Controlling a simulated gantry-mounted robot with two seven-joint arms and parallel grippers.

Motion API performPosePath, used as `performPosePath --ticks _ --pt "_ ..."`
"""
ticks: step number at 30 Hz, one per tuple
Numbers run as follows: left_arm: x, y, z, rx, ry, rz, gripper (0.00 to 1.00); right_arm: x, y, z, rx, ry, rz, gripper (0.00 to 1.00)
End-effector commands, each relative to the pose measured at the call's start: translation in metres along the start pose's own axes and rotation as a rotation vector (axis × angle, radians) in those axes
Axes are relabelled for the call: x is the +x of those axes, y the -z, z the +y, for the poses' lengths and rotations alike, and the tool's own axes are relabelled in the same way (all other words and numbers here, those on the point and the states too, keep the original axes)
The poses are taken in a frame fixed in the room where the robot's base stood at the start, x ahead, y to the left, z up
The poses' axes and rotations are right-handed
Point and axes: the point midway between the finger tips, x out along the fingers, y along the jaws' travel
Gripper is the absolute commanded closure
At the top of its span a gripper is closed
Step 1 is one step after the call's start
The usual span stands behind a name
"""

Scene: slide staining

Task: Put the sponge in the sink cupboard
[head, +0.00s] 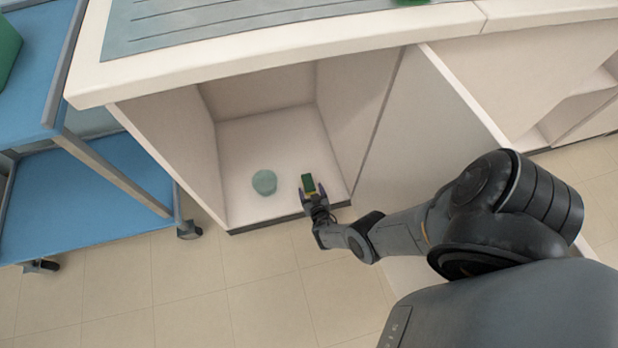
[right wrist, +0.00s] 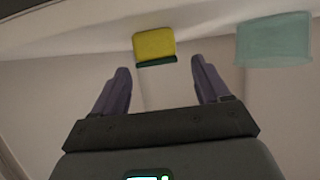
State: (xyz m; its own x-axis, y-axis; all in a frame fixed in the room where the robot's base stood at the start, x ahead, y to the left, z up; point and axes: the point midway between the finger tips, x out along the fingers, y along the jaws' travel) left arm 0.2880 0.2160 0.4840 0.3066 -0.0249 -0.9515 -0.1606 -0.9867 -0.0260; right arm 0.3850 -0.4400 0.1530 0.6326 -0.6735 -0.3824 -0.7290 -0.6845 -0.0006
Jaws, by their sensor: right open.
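The sponge (head: 308,182), green on one side and yellow on the other, is inside the open sink cupboard (head: 237,150), near its front right. My right gripper (head: 313,192) reaches in at the front edge and is open. In the right wrist view, the sponge (right wrist: 154,45) lies just beyond the tips of the two spread fingers (right wrist: 160,80), roughly centred between them, with a gap on each side. It appears to rest on the cupboard floor, but its underside is hard to make out. My left gripper is not in view.
A round teal tub (head: 264,182) stands on the cupboard floor left of the sponge; it also shows in the right wrist view (right wrist: 275,40). The open cupboard door (head: 425,120) is beside my right arm. A blue trolley (head: 95,190) stands at the left. The cupboard's back is clear.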

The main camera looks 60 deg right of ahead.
Motion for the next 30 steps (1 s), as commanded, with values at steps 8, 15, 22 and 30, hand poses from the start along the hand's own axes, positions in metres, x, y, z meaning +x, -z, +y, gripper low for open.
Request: performPosePath --ticks 8,15,22,30 --pt "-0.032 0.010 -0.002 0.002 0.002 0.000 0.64 -0.051 0.003 0.001 0.000 -0.001 -0.001 0.25" --pt "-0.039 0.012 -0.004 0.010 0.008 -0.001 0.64 -0.069 0.001 0.001 0.000 -0.001 0.000 0.25" --pt "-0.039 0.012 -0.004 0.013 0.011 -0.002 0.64 -0.071 0.000 0.001 0.000 -0.001 0.001 0.25" --pt "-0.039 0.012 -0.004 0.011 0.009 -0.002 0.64 -0.071 0.000 0.000 0.000 -0.001 0.000 0.25"
